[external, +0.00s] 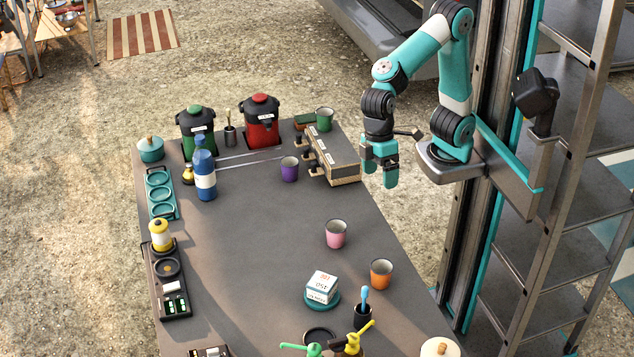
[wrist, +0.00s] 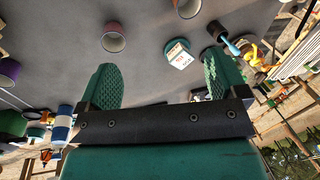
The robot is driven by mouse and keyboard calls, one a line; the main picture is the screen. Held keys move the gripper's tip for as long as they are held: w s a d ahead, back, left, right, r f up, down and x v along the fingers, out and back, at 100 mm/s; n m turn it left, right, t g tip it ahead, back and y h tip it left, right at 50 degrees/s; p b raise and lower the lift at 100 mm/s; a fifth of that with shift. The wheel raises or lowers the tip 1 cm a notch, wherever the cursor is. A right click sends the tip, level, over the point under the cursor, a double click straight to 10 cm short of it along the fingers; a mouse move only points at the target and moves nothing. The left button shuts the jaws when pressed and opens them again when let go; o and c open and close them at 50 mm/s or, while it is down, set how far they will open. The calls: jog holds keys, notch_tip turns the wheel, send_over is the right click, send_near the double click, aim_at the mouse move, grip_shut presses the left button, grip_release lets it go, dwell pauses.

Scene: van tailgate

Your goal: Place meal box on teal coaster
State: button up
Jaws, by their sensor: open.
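The meal box (external: 321,286) is a small white box with red and dark print. It sits on the teal coaster (external: 322,303) near the front middle of the table, and the coaster's rim shows around its base. In the wrist view the meal box (wrist: 180,61) also rests on the teal coaster (wrist: 172,44), seen between my fingers and farther off. My gripper (external: 379,175) hangs above the table's right edge, well away from the box. Its teal fingers are apart with nothing between them, as the wrist view (wrist: 165,85) also shows.
A pink cup (external: 336,234) and an orange cup (external: 381,273) stand near the box. A dark holder (external: 362,317) with a blue-handled tool stands just right of the coaster. A purple cup (external: 289,169) and a blue bottle (external: 204,172) stand farther back. The table's middle is clear.

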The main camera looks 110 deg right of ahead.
jog(key=s+d+f+n+y, duration=0.1)
jog(key=s+d+n, duration=0.2)
jog(key=s, duration=1)
jog(key=n, duration=0.2)
jog(key=shift+s+n+y, duration=0.3)
jog(key=shift+s, duration=0.05)
jog(key=shift+d, duration=0.1)
jog(key=shift+r+p, duration=0.6)
jog(key=shift+p, duration=0.05)
